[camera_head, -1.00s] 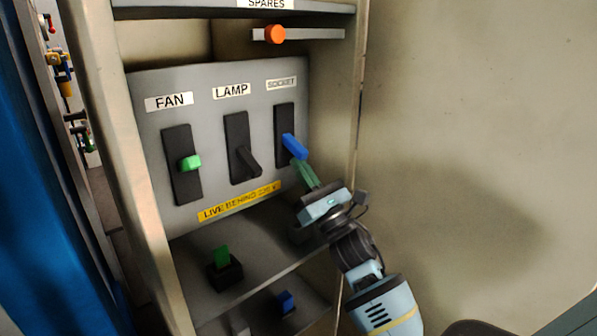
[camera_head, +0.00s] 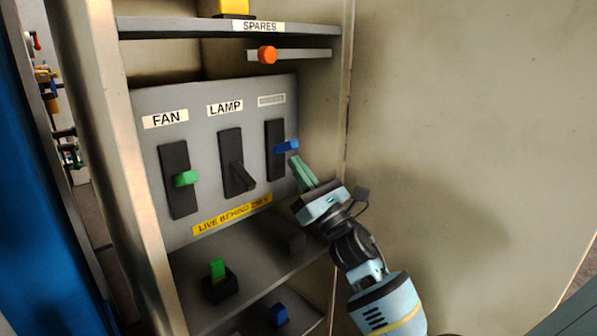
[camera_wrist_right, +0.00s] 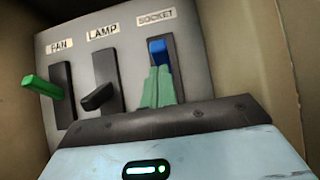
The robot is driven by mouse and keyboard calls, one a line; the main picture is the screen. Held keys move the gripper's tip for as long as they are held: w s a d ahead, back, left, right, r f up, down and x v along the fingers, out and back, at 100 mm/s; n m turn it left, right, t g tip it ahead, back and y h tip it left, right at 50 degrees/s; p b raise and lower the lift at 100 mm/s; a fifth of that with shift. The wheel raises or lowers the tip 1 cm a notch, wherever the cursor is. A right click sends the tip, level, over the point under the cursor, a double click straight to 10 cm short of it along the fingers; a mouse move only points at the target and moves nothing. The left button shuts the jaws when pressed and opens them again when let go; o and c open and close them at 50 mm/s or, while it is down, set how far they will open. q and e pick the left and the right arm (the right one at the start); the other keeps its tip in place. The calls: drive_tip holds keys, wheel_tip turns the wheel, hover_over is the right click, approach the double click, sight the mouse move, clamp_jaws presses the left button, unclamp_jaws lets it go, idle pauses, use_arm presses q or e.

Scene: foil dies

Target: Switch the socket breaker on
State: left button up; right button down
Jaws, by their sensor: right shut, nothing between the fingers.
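The socket breaker is a dark upright plate (camera_head: 275,165) with a blue lever (camera_head: 286,147), which sticks out to the right, about level in the head view. In the right wrist view the blue lever (camera_wrist_right: 158,46) shows near the top of the plate, just beyond my fingertips. My right gripper (camera_head: 295,163) has green fingers, shut and empty, with tips just below the lever. Whether they touch it I cannot tell. The fingers (camera_wrist_right: 158,82) hide the lower part of the socket plate in the wrist view. My left gripper is not in view.
Left of the socket are the lamp breaker's black lever (camera_head: 241,176), angled down, and the fan breaker's green lever (camera_head: 186,178). A yellow warning label (camera_head: 231,215) runs below. An orange knob (camera_head: 267,55) is above. The cabinet's right wall (camera_head: 450,150) is bare.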

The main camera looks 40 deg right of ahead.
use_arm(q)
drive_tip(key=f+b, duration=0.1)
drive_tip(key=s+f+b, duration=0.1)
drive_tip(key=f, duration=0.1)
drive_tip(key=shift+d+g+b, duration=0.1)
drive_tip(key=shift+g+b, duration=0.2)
use_arm(e)
drive_tip(key=v, duration=0.7)
drive_tip(key=shift+s+f, duration=0.2)
drive_tip(key=shift+s, duration=0.15)
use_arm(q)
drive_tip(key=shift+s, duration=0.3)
use_arm(e)
drive_tip(key=shift+f, duration=0.1)
